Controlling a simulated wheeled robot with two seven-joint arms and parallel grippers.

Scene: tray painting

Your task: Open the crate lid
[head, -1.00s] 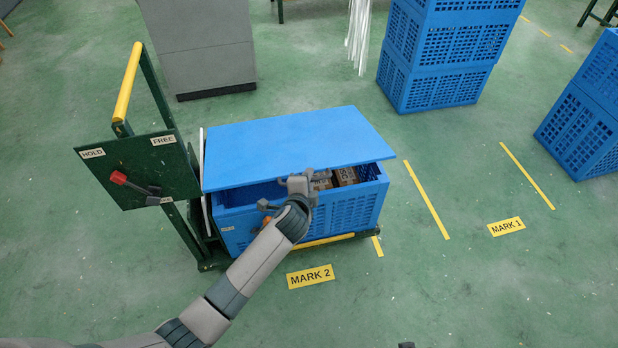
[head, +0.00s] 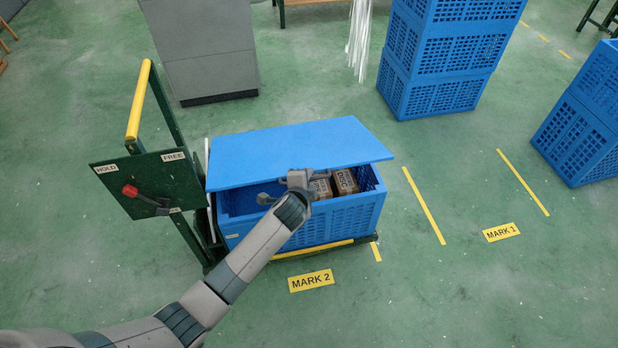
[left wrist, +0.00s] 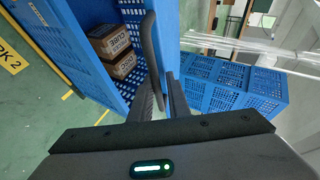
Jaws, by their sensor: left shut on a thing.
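The blue crate (head: 340,219) stands on the green trolley in the head view. Its flat blue lid (head: 285,150) is partly raised, with its near edge above the crate's near rim. Two brown boxes (head: 344,182) show inside through the gap. My left gripper (head: 298,181) is at the lid's near edge. In the left wrist view my left gripper (left wrist: 158,104) is shut on a grey curved handle (left wrist: 149,45) beside the lid (left wrist: 166,30). The far part of the crate's inside is hidden by the lid. My right gripper is not in view.
The trolley has a yellow-topped push bar (head: 139,100) and a dark panel with a red-knobbed lever (head: 131,191) left of the crate. A grey cabinet (head: 200,50) stands behind. Blue crate stacks (head: 440,60) stand back right. Floor around MARK 1 (head: 502,232) is clear.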

